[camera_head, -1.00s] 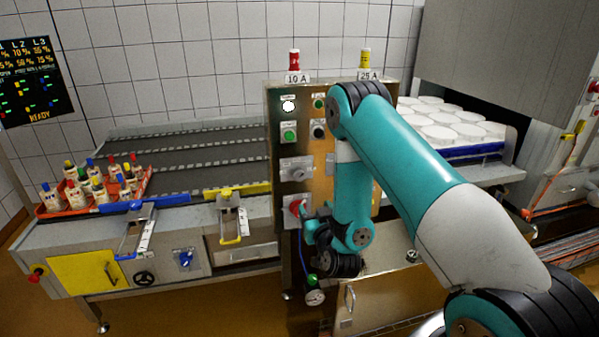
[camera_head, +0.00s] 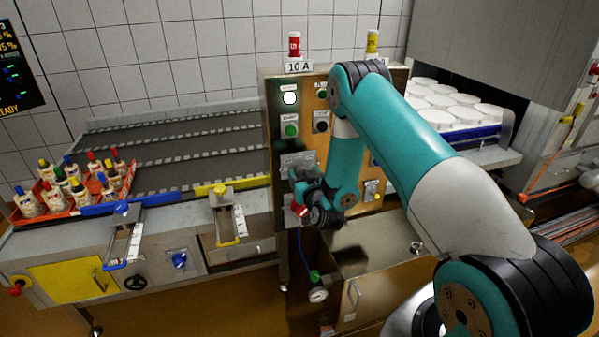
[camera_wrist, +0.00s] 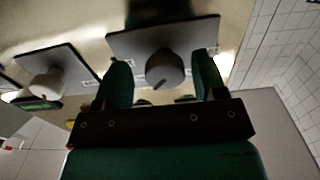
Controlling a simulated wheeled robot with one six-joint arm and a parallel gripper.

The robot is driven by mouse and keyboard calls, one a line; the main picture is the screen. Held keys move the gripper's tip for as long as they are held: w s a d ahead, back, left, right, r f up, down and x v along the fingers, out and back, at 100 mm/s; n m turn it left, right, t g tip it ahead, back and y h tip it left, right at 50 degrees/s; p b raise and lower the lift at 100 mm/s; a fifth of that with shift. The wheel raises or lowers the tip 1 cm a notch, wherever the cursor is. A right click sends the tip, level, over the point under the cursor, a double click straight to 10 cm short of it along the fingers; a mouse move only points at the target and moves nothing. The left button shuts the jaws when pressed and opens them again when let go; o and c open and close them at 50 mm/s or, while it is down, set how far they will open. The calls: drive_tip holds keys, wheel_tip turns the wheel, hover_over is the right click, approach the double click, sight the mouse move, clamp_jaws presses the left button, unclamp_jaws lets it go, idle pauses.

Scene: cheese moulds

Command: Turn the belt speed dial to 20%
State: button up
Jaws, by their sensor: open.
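A grey round dial (camera_wrist: 165,70) with a dark pointer mark sits on a grey plate on the control panel (camera_head: 350,215). In the wrist view it lies between the two teal fingers of my open gripper (camera_wrist: 161,64). I cannot tell whether the fingers touch it. In the head view my gripper (camera_head: 304,184) is close in front of the panel's lower left, and my arm hides the dial there. The dial's label and scale are too small or blurred to read.
A second pale knob (camera_wrist: 47,84) on its own plate is left of the dial in the wrist view. A green button (camera_head: 291,130) and a dark knob (camera_head: 321,121) sit higher on the panel. A red control (camera_head: 300,211) is just below my gripper.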

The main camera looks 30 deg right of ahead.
drive_tip(key=shift+w+a, duration=0.15)
drive_tip(key=shift+w, duration=0.05)
drive_tip(key=c, duration=0.9)
drive_tip(key=shift+n, duration=0.3)
drive_tip(key=n, duration=0.5)
drive_tip(key=shift+n+p, duration=0.3)
drive_tip(key=shift+p, duration=0.05)
drive_tip(key=shift+s+n+p, duration=0.1)
drive_tip(key=shift+n+p, duration=1.4)
drive_tip(key=shift+n, duration=8.8)
